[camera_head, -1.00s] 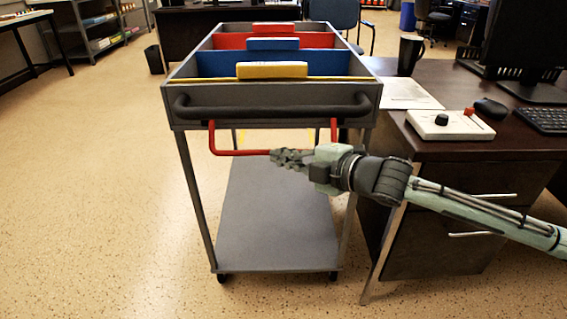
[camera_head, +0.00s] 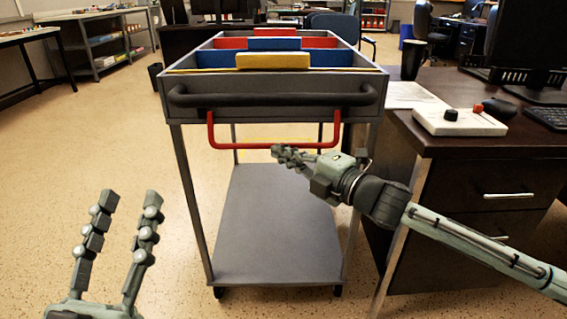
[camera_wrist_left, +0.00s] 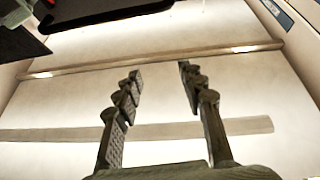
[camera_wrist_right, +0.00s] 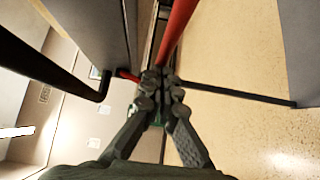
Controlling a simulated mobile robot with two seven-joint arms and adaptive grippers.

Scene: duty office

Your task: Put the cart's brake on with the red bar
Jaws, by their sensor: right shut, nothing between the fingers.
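The red bar (camera_head: 240,146) is a U-shaped bar hanging under the black push handle (camera_head: 270,99) at the near end of the grey cart (camera_head: 270,112). My right gripper (camera_head: 277,150) is shut and empty, its tips at the bar's lower crosspiece, overlapping it in the head view. In the right wrist view the red bar (camera_wrist_right: 176,32) runs up from just beyond the shut fingertips (camera_wrist_right: 160,80); I cannot tell whether they touch. My left gripper (camera_head: 130,200) is open and empty, low at the left, away from the cart; its spread fingers also show in the left wrist view (camera_wrist_left: 158,72).
A dark desk (camera_head: 480,146) stands close along the cart's right side, with a white control box (camera_head: 458,122) on it. The cart's lower shelf (camera_head: 275,230) is bare. Coloured dividers fill the cart's top. The floor (camera_head: 110,150) to the left is clear.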

